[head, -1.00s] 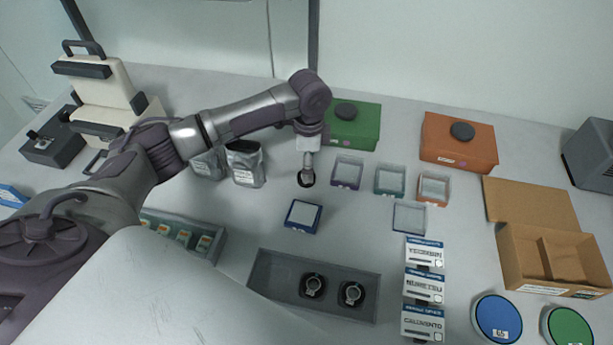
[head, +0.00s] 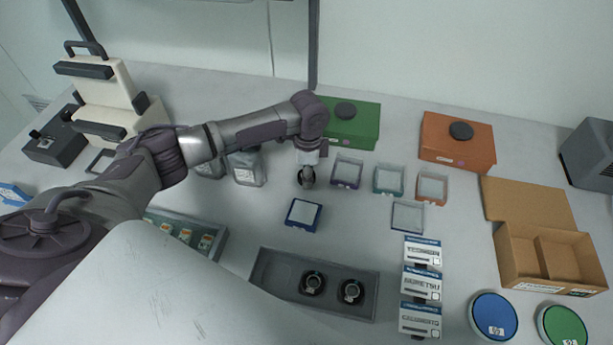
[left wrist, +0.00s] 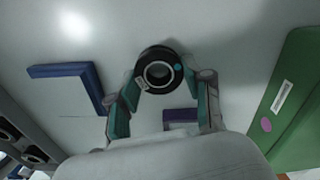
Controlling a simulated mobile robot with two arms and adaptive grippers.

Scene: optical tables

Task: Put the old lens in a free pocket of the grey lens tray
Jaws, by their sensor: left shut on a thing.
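The old lens (left wrist: 158,72) is a dark ring with a small blue dot and a pale label, held between the fingertips of my left gripper (left wrist: 160,84) in the left wrist view. In the head view my left gripper (head: 307,168) points down, shut on the lens (head: 306,182), which it partly hides. I cannot tell whether the lens still touches the table. The grey lens tray (head: 256,268) lies nearer, below the gripper in the picture. Two lenses (head: 312,283) (head: 351,291) sit in its middle and right pockets; its left pocket is empty. My right gripper is not in view.
A blue-framed box (head: 303,214) lies between the gripper and the tray. Several clear-topped boxes (head: 388,180), a green box (head: 352,125) and an orange box (head: 457,142) stand to the right. Silver pouches (head: 246,168) stand left. White labelled boxes (head: 421,284) line the tray's right side.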

